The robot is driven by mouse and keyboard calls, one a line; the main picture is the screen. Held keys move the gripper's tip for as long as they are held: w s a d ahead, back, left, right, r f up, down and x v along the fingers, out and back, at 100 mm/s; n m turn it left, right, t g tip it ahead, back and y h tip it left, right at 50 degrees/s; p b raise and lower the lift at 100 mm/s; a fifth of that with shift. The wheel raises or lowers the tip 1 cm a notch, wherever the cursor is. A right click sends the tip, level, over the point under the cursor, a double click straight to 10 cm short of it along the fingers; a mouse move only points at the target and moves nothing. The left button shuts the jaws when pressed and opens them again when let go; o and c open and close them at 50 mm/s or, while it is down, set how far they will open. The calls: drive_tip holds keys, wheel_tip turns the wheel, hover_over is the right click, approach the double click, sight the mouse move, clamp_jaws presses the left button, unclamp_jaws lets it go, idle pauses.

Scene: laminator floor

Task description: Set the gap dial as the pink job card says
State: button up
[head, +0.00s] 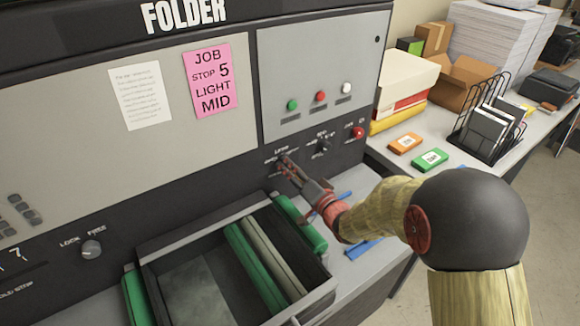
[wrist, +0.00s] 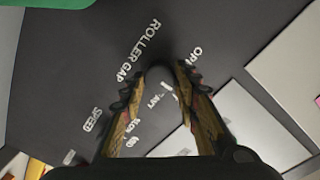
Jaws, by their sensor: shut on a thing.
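The pink job card (head: 211,80) on the machine's front panel reads "JOB STOP 5 LIGHT MID". My gripper (head: 284,165) reaches the dark control strip below the button panel. In the wrist view my gripper (wrist: 160,84) has its two fingers on either side of the dark round gap dial (wrist: 159,73), shut on it. The label "ROLLER GAP" is beside the dial, with "OPEN" partly hidden and "AVY" showing between the fingers. The dial's pointer is hidden or too dark to read, so its setting cannot be told.
A speed knob (head: 322,146) and a red knob (head: 358,133) sit to the right on the strip. A lock/free knob (head: 91,250) is at lower left. The open roller tray (head: 318,297) juts out below my arm. Orange (head: 405,143) and green (head: 430,159) boxes lie on the side table.

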idle(0.4)
drive_tip(key=o, duration=1.2)
drive_tip(key=shift+c, duration=0.2)
drive_tip(key=v, duration=1.2)
